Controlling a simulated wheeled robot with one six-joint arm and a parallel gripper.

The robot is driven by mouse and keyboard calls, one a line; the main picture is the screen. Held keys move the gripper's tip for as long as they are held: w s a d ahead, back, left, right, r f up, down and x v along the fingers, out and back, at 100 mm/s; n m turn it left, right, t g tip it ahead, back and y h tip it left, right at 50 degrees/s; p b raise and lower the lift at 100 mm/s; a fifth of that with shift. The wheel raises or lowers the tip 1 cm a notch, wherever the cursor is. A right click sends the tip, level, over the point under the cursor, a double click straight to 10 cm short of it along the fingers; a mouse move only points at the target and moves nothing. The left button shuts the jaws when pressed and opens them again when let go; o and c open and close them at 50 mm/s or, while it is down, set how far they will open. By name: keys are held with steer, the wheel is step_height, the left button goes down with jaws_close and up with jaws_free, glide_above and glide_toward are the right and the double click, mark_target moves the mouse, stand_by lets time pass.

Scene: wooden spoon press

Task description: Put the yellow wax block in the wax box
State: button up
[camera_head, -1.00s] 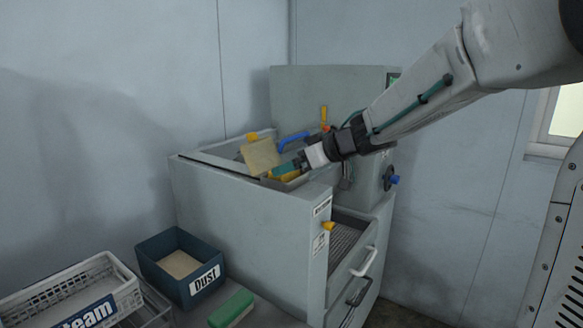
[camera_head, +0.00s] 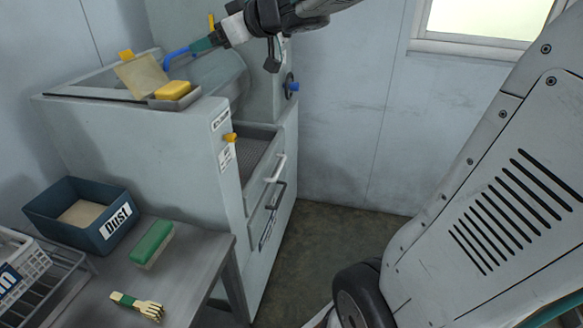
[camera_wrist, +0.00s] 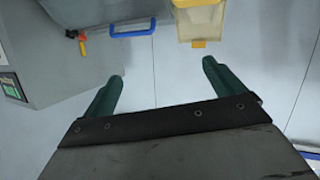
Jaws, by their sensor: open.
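The yellow wax block (camera_head: 173,90) lies in a small shallow grey tray (camera_head: 157,103) at the near top edge of the grey machine. This tray may be the wax box; I see no label on it. My gripper (camera_head: 200,46) is above and to the right of the block, apart from it. In the wrist view my gripper (camera_wrist: 163,70) has its two green fingers spread, with nothing between them.
A beige panel (camera_head: 142,77) with a yellow tab stands tilted beside the block. A blue handle (camera_head: 176,58) is near my fingers. Floor at centre is clear.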

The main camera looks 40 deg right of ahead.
steer(key=s+d+f+m+g+h, duration=0.2)
steer(key=s+d+f+m+h, duration=0.15)
steer(key=s+h, duration=0.2)
steer(key=s+d+f+m+g+h, duration=0.1)
steer(key=s+d+f+m+h, duration=0.1)
steer(key=s+d+m+h, duration=0.3)
steer(key=s+a+f+n+g+y, duration=0.1)
steer(key=s+a+f+g+y, duration=0.1)
steer(key=s, duration=0.5)
steer(key=s+a+f+n+g+y, duration=0.1)
steer(key=s+a+f+g+y, duration=0.1)
steer(key=s+a+f+g, duration=0.2)
steer(key=s+a+f+n+g+y, duration=0.1)
steer(key=s+a+f, duration=0.4)
steer(key=s, duration=0.5)
steer(key=a+g+y, duration=0.1)
steer(key=a+g, duration=0.1)
steer(key=shift+a+f+g, duration=0.2)
steer(key=shift+a+g, duration=0.05)
steer(key=shift+g, duration=0.05)
steer(key=shift+w, duration=0.1)
